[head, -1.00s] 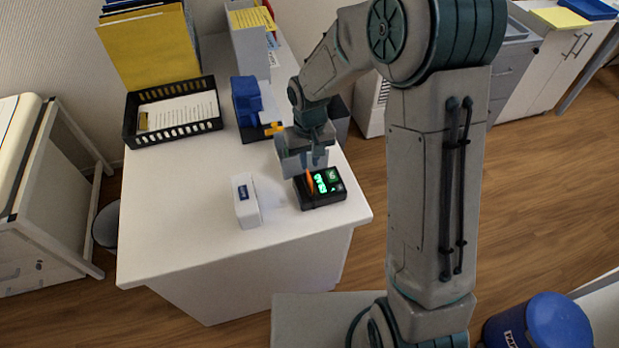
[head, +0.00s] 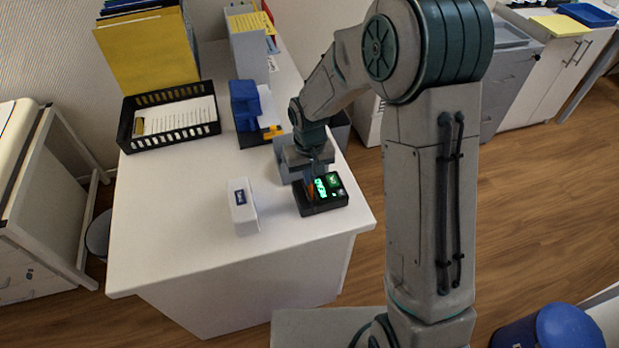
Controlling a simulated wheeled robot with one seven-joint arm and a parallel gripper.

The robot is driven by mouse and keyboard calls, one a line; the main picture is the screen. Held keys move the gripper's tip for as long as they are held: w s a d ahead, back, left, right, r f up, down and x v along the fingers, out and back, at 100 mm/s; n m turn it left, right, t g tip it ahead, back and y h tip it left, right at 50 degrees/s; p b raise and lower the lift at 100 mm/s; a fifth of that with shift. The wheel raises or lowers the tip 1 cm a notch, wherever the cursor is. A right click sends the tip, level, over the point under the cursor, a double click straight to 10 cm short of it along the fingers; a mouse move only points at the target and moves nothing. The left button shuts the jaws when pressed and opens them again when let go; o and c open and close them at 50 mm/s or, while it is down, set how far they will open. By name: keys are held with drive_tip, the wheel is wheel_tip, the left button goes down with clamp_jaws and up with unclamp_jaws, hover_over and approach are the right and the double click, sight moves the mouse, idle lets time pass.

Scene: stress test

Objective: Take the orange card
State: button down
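The orange card (head: 309,189) shows as a thin orange sliver standing at the left part of a small black device (head: 325,206) with a lit green display, on the white desk. My gripper (head: 314,174) points down right over the device, at the card's upper end. Its fingers are small and dark here and partly cover the card. I cannot tell whether they touch the card or how far apart they are.
A white box (head: 243,208) with a blue label stands left of the device. Behind are a grey block (head: 284,160), a blue device (head: 245,105) with an orange-yellow part, and a black tray (head: 170,122) holding papers. The desk's front left is clear.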

drive_tip(key=shift+r+p, duration=1.65)
drive_tip(key=shift+r, duration=0.85)
drive_tip(key=shift+r+p, duration=1.65)
drive_tip(key=shift+r, duration=0.85)
